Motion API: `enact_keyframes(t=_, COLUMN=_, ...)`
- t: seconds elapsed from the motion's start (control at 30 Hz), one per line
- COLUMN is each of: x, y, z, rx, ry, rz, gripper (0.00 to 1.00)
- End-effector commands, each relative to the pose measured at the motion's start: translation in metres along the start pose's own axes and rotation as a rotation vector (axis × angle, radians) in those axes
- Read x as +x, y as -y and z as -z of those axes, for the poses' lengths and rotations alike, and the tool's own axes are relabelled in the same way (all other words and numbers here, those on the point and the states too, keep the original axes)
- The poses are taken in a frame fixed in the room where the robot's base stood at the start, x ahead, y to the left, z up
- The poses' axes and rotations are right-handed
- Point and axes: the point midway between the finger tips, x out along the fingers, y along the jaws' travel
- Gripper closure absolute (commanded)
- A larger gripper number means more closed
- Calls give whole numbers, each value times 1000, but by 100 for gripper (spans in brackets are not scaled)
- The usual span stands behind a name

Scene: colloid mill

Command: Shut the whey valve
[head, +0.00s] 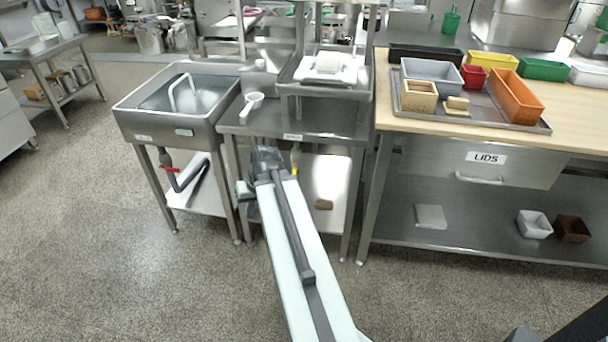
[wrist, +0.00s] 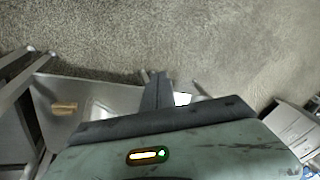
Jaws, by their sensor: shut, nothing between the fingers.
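A red valve handle (head: 168,169) sits on the drain pipe under the steel sink (head: 150,122) at the left of the head view. A yellow-tipped piece (head: 295,167) hangs under the middle steel table, just right of my arm's end. I cannot tell which of them is the whey valve, as the small labels are too small to read. My gripper (head: 266,150) is shut and empty, at the front edge of the middle table, apart from the red handle. In the wrist view my gripper (wrist: 158,82) points over the floor; no valve shows clearly there.
The middle steel table (head: 330,128) holds a white scoop (head: 252,102). Its lower shelf (head: 335,190) holds a tan block (head: 323,204). A wooden-topped bench (head: 570,130) with several bins stands at the right. The floor (head: 100,270) in front is clear.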

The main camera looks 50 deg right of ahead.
Motion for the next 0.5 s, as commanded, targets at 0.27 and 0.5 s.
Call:
enact_keyframes(t=0.27, x=-112, y=-192, z=23, rx=330, ry=-299, rz=46, gripper=100)
enact_keyframes(t=0.5, x=-141, y=-244, z=16, rx=409, ry=-388, rz=44, gripper=100)
